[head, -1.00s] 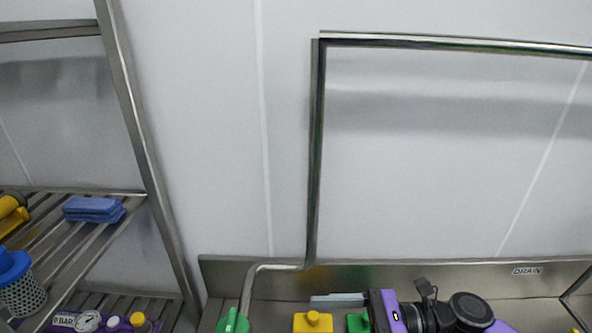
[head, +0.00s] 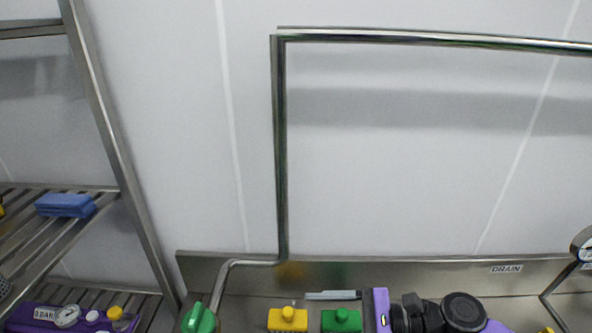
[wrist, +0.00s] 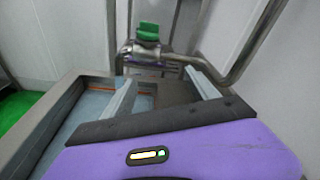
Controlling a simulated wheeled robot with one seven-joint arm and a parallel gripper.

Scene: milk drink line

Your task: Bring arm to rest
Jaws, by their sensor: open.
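My gripper (head: 333,295) shows in the head view as a grey finger edge at the bottom, left of my purple and black arm. In the wrist view my gripper (wrist: 160,92) has its two pale fingers spread apart, with no object between them. A pipe fitting with a green handle (wrist: 148,32) stands beyond the fingers. In the head view, a green handle (head: 198,318), a yellow block-shaped fitting (head: 287,318) and a green one (head: 341,320) stand along the bottom edge, left of my arm. Their lower parts are cut off.
A steel backsplash (head: 400,272) carries a DRAIN label (head: 507,268). A steel pipe (head: 281,150) rises against the wall. A slatted rack at left holds blue sponges (head: 65,205) and a purple item with a gauge (head: 68,316). Another gauge (head: 584,245) is at the right edge.

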